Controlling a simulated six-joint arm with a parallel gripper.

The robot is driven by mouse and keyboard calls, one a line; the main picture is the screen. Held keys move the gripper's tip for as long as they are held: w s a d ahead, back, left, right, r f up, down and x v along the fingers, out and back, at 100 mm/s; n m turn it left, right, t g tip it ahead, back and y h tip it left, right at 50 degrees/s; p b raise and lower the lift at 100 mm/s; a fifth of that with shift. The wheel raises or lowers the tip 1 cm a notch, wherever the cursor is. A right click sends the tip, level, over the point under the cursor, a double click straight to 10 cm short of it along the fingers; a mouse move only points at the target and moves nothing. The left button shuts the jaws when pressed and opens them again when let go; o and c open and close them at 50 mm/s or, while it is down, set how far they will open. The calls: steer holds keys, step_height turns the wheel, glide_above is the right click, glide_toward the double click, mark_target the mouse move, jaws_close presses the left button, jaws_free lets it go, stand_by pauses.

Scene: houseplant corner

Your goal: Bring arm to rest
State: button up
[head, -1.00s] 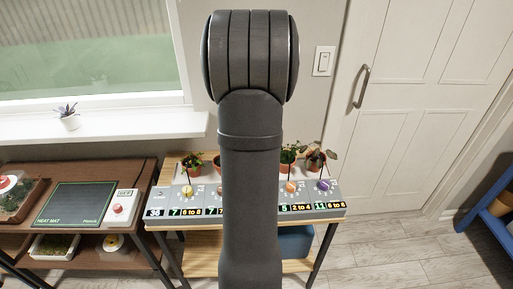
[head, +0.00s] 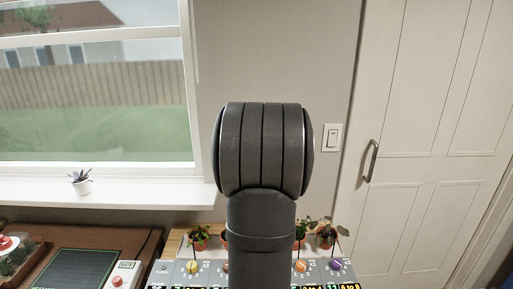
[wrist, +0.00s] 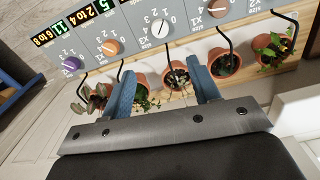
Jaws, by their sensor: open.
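My gripper (wrist: 160,68) shows in the wrist view with its two blue fingers spread wide and nothing held between them. Beyond the fingers is a row of potted plants; one terracotta pot (wrist: 176,80) shows in the gap between them. I cannot tell how far off the pots are. In the head view my upright arm fills the middle and the gripper is not seen.
A grey control panel (wrist: 158,25) with knobs and lit numbers runs along the plants. In the head view, a heat mat (head: 72,272) lies at lower left, a small plant (head: 81,182) stands on the windowsill (head: 135,192), and a white door (head: 425,120) is at right.

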step_height(320, 180, down, 17)
steer(key=shift+r, duration=0.1)
stand_by(0.3)
steer(key=shift+r, duration=0.15)
step_height(320, 180, up, 17)
step_height(320, 180, down, 18)
steer(key=shift+r, duration=0.25)
steer(key=n, duration=0.3)
steer(key=shift+r, duration=0.1)
steer(key=n, duration=0.5)
step_height(320, 180, up, 11)
stand_by(0.7)
steer(key=shift+c, duration=0.2)
stand_by(2.3)
